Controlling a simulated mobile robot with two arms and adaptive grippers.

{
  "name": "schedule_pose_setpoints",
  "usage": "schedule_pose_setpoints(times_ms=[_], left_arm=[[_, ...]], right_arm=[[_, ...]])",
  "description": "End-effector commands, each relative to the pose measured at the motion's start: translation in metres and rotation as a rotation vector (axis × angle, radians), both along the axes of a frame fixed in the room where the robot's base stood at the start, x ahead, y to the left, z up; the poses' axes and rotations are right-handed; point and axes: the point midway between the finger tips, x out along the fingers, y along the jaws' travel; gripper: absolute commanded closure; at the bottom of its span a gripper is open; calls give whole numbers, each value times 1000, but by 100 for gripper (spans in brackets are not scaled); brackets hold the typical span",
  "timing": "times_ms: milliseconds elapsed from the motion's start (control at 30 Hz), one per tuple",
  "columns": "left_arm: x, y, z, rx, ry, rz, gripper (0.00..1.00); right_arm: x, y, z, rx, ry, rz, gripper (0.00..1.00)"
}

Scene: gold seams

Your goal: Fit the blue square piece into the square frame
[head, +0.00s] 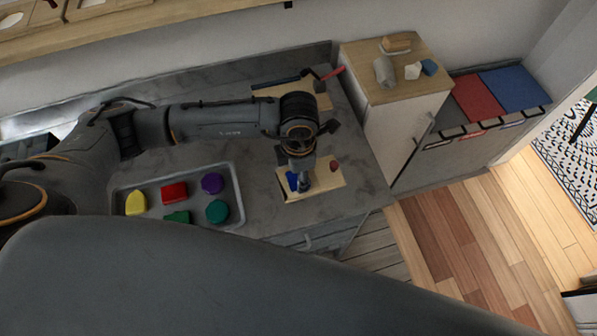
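My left gripper (302,182) points down over a pale wooden board (326,184) near the counter's front edge. A blue piece (292,181) shows right beside its fingertips, partly hidden by them. I cannot tell whether the fingers are closed on it, or whether it sits in a recess or above the board. The square frame cannot be made out under the gripper. A dark red spot (333,166) shows at the board's right part. My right gripper is not in view.
A grey tray (239,196) on the left holds yellow, red, purple, green and teal pieces. Another wooden board (320,98) with a dark tool and a red-tipped item lies behind. A wood-topped cabinet (400,84) stands right. My own grey body part covers the bottom.

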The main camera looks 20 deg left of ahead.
Motion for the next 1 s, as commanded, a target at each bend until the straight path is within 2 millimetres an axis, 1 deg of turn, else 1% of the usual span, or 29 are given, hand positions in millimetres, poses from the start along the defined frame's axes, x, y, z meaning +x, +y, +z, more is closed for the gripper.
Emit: schedule_pose_setpoints(times_ms=[133, 333, 367, 400, 467, 500, 800, 1000], left_arm=[[0, 0, -3, 0, 0, 0, 88], [0, 0, -2, 0, 0, 0, 88], [0, 0, -2, 0, 0, 0, 50], [0, 0, -2, 0, 0, 0, 41], [0, 0, -2, 0, 0, 0, 29], [0, 0, -2, 0, 0, 0, 27], [0, 0, -2, 0, 0, 0, 27], [0, 0, 7, -1, -1, 0, 27]], right_arm=[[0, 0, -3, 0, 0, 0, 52], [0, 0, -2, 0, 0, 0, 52], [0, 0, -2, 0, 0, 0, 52], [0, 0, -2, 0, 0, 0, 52], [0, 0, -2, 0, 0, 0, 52], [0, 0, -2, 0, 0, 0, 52], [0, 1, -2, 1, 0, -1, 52], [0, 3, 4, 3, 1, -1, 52]])
